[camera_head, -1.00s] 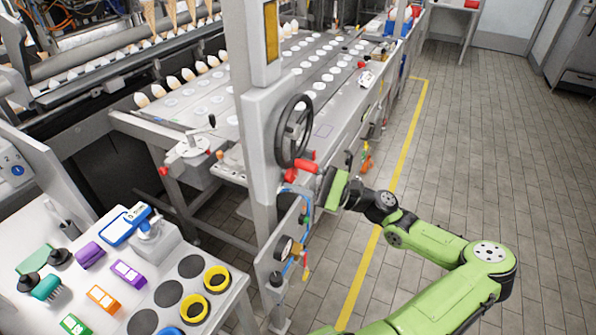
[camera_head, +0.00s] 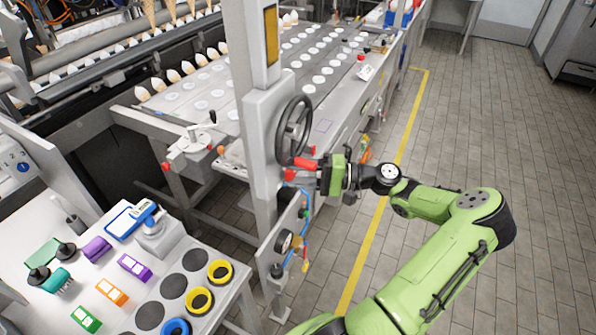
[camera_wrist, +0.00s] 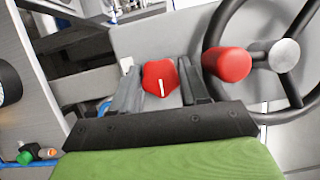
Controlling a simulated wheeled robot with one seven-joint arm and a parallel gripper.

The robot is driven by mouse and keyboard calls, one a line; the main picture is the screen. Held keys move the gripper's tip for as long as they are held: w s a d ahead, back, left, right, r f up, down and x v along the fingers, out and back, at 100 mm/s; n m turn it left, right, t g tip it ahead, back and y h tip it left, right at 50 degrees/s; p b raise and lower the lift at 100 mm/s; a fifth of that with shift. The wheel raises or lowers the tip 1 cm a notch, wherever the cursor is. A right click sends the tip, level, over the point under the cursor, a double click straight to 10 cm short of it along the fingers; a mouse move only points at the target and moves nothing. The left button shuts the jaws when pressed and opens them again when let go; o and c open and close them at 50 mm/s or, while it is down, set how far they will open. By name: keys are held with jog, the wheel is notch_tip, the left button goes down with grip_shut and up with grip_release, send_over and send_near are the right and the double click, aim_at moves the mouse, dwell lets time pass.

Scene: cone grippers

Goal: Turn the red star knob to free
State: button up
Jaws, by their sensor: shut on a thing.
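The red star knob (camera_wrist: 159,77) sits on the light grey panel, between the two fingers of my gripper (camera_wrist: 160,88) in the wrist view. The fingers are shut on its sides. A white line on its face points nearly up and down in that view. In the head view the knob (camera_head: 289,174) shows small and partly hidden, below the handwheel. My gripper (camera_head: 318,176) reaches it from the right there. I cannot read any free marking by the knob.
A dark handwheel (camera_head: 293,131) is close above the knob, and its red handle (camera_wrist: 228,64) stands just right of my fingers in the wrist view. A gauge (camera_head: 283,241) and coloured valves sit lower on the post. A table (camera_head: 221,321) stands at left. The floor at right is clear.

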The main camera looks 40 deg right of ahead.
jog(key=shift+n, duration=0.4)
jog(key=o, duration=0.9)
jog(key=shift+o, duration=0.6)
jog(key=shift+r, duration=0.1)
